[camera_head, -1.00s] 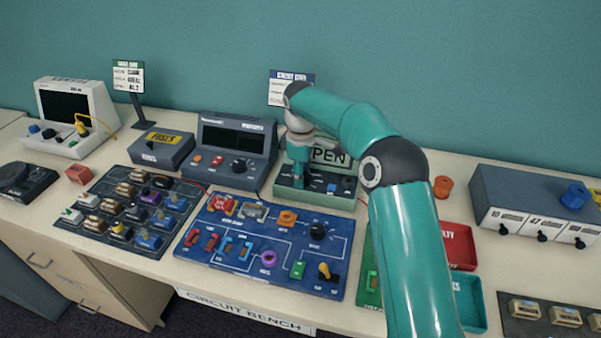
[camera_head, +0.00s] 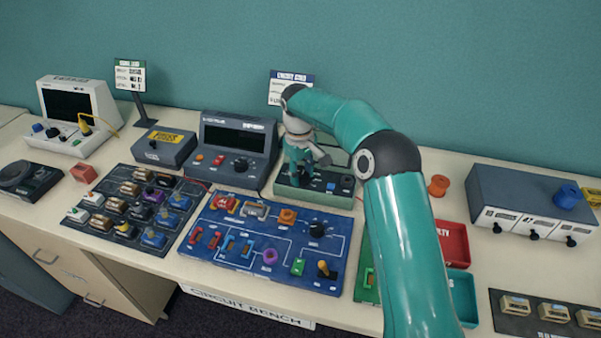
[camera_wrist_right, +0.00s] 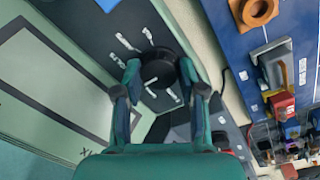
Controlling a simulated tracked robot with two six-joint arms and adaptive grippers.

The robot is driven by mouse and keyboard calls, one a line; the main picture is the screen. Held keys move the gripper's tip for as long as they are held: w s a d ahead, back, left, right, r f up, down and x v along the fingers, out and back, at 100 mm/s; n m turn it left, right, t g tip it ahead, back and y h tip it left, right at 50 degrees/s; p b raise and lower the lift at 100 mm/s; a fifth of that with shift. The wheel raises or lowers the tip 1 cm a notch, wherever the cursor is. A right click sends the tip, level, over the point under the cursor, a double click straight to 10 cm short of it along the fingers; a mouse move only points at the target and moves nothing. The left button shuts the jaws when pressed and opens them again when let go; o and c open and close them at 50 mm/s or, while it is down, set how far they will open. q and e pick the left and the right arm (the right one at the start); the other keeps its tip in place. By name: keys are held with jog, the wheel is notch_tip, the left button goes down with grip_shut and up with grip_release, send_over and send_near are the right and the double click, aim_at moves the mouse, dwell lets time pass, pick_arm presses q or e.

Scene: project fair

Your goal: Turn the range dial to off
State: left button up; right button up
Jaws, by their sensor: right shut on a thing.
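The range dial (camera_wrist_right: 160,66) is a round black knob on the dark panel of a green-cased meter (camera_head: 318,200). White marks ring it in the right wrist view; their lettering and the dial's setting are not readable. My right gripper (camera_wrist_right: 160,75) is shut on the dial, one finger on each side. In the head view, my right gripper (camera_head: 297,168) reaches down onto the left part of the panel and hides the dial. The meter's pale green screen (camera_wrist_right: 45,95) shows in the wrist view, and my arm partly covers it in the head view. My left gripper is not in view.
A dark instrument (camera_head: 236,140) stands close left of the meter. A blue circuit board (camera_head: 215,262) lies in front, with a tray of parts (camera_head: 110,236) to its left. A red bin (camera_head: 453,243) and a blue-grey box (camera_head: 520,190) are on the right.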

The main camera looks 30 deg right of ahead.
aim_at(300, 176)
jog(key=o, duration=1.1)
jog(key=shift+o, duration=0.2)
jog(key=shift+r, duration=0.1)
notch_tip(300, 176, up, 12)
jog(key=shift+a+f, duration=0.2)
jog(key=shift+a, duration=0.15)
